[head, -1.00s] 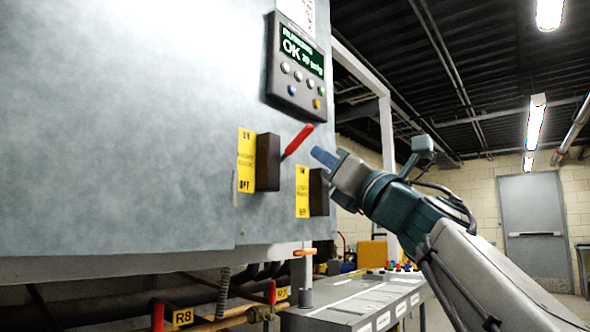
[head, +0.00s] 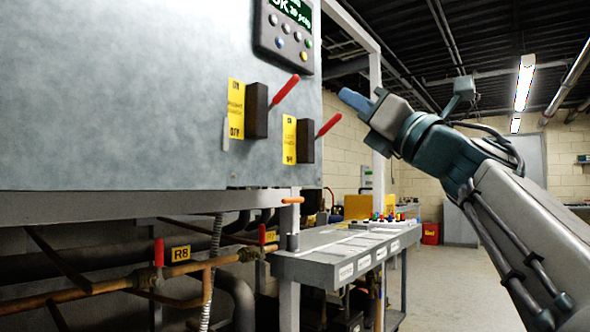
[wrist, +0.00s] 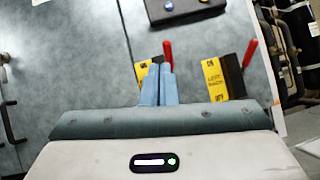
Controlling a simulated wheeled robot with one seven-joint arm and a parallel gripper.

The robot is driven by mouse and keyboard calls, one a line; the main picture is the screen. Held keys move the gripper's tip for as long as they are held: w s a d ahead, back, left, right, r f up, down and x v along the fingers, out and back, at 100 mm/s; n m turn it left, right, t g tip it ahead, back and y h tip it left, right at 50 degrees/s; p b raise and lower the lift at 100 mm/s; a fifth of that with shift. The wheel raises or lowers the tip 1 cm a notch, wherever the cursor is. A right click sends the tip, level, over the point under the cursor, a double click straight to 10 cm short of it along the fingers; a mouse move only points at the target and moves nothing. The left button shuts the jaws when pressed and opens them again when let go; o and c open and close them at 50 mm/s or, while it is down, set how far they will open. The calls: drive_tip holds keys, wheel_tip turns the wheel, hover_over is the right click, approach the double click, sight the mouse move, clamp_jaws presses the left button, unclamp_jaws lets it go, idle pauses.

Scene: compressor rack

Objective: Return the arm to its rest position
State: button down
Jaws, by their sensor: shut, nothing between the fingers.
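My gripper (head: 354,101) is raised at the right of the grey cabinet panel in the head view, its blue fingers shut with nothing between them. It points up and left, apart from the panel and its switches. In the wrist view the two blue fingers (wrist: 157,84) lie side by side, partly covering the view of one yellow label. Two dark switch boxes, the left one (head: 257,111) and the right one (head: 305,141), have red handles (head: 285,90) tilted up to the right. The right switch also shows in the wrist view (wrist: 233,76).
A control display (head: 287,30) sits above the switches. Below the panel are copper pipes (head: 80,297) with red-handled valves and yellow tags. A grey bench (head: 320,262) with small coloured items stands beyond. Open floor lies at the right, near a red box (head: 430,233).

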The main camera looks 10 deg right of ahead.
drive_tip(key=w+d+r+m+t+h+p, duration=0.1)
drive_tip(key=w+d+m+t+h+p, duration=0.35)
drive_tip(key=m+h+p, duration=0.95)
drive_tip(key=w+d+f+m+g+h+p, duration=0.35)
drive_tip(key=f+m+g, duration=0.25)
drive_tip(key=m, duration=0.6)
drive_tip(key=s+a+f+m+g+p, duration=0.3)
drive_tip(key=f+m+g+p, duration=0.45)
drive_tip(key=f, duration=0.35)
drive_tip(key=s+a+f+m+g+y+p, duration=0.2)
drive_tip(key=s+a+f+m+g+p, duration=0.1)
drive_tip(key=s, duration=0.5)
drive_tip(key=s+a+f+m+g+y+p, duration=0.2)
drive_tip(key=s+a+f+m+g+p, duration=0.1)
drive_tip(key=s+a+f+g+p, duration=0.2)
drive_tip(key=s+f+g+p, duration=0.1)
drive_tip(key=s+f+p, duration=0.1)
drive_tip(key=s+f, duration=0.1)
drive_tip(key=shift+s+a+f+m+p, duration=0.2)
drive_tip(key=shift+s+m+p, duration=0.15)
drive_tip(key=shift+s, duration=0.4)
